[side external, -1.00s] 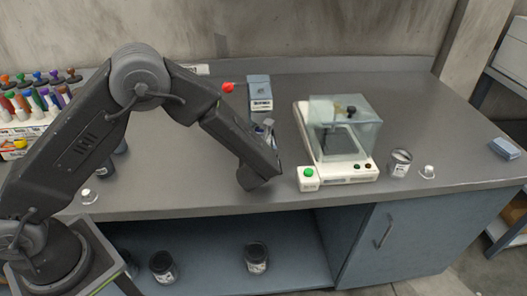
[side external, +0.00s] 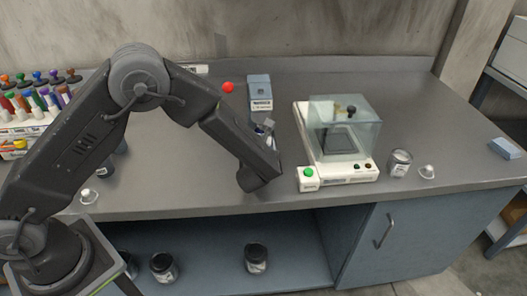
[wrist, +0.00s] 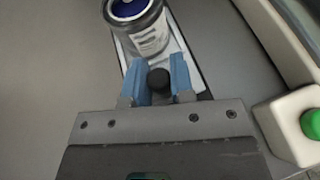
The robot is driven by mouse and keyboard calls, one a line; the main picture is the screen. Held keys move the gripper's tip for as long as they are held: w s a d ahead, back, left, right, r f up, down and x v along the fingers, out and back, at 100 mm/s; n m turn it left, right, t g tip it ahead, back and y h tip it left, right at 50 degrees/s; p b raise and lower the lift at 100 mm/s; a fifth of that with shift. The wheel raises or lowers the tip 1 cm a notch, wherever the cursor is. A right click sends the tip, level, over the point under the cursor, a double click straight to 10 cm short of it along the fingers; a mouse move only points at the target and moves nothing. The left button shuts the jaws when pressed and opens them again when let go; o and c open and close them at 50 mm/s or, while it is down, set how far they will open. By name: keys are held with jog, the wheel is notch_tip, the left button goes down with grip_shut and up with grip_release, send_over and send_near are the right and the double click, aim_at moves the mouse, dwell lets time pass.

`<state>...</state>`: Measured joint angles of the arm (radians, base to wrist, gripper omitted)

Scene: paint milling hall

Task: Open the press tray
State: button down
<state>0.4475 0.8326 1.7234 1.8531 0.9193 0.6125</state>
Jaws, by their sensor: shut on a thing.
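A black knob (wrist: 158,80) sits between the blue fingers of my gripper (wrist: 158,70) in the wrist view, and my gripper is shut on it. The knob is at the near end of a narrow pale tray (wrist: 124,52). A labelled can with a blue top (wrist: 150,38) stands on the tray just beyond the knob. In the side external view, my arm hides the knob and most of the tray. Behind it stands a grey-blue box with a white label (side external: 260,93), in line with the tray. How far the tray is out cannot be told.
A white machine with a clear cover (side external: 343,120) stands to the right, with a green button (side external: 308,173) at its front left corner. A grey can (side external: 400,162) is right of it. A red ball (side external: 227,87) shows near my arm.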

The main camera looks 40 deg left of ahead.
jog(key=s+d, duration=0.5)
jog(key=shift+s+d, duration=0.2)
jog(key=c, duration=1)
grip_release()
jog(key=v, duration=1.4)
jog(key=shift+f, duration=0.1)
jog(key=shift+w, duration=0.1)
